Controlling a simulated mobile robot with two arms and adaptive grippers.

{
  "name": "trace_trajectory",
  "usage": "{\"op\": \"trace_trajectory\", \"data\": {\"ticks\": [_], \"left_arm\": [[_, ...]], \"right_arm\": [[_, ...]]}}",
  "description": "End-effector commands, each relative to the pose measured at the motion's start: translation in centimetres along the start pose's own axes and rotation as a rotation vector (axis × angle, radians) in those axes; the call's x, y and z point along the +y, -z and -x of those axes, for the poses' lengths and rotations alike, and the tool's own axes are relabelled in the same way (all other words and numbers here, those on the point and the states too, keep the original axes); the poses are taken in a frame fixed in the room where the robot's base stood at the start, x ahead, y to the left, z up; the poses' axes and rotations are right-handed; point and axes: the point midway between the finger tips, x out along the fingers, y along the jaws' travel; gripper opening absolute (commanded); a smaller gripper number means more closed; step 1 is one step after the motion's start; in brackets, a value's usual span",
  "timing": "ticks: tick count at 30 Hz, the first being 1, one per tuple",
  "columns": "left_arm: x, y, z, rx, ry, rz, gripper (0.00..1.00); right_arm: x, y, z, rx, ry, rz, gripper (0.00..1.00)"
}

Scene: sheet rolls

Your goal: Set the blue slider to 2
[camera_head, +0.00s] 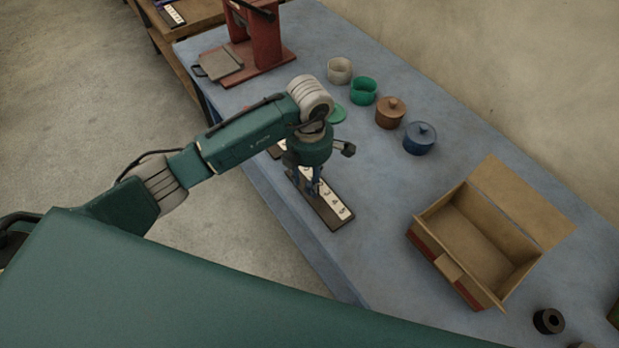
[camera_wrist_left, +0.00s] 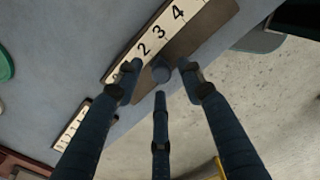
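A dark slider board (camera_head: 322,205) with a white number strip lies along the near edge of the blue table. In the left wrist view the strip (camera_wrist_left: 153,40) shows 2, 3 and 4, and a round blue-grey knob (camera_wrist_left: 161,71) stands on the board, roughly level with the 2. My left gripper (camera_head: 314,190) points down over the board. In the left wrist view its three fingers (camera_wrist_left: 160,76) are spread around the knob, with small gaps showing. The fingers partly hide the board and the lower numbers. My right gripper is not in view.
A second number strip (camera_wrist_left: 73,125) lies beside the board. An open cardboard box (camera_head: 431,247) is at right. A red press (camera_head: 262,45) stands at the far end.

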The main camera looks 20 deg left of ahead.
Motion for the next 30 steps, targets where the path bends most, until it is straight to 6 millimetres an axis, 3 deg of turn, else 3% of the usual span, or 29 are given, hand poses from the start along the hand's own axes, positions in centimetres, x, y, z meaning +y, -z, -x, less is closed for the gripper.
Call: {"op": "trace_trajectory", "data": {"ticks": [8,11,21,30], "left_arm": [[0.0,0.0,0.5,-0.001,-0.001,-0.001,0.38],[0.1,-0.1,1.8,-0.002,-0.003,-0.002,0.38],[0.1,-0.1,8.9,-0.003,-0.004,-0.001,0.38],[0.1,0.0,11.9,0.0,-0.001,0.0,0.38]], "right_arm": [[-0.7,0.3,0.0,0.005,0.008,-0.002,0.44],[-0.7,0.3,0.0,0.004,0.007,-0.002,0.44],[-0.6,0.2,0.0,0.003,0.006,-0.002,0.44],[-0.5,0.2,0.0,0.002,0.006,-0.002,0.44]]}}
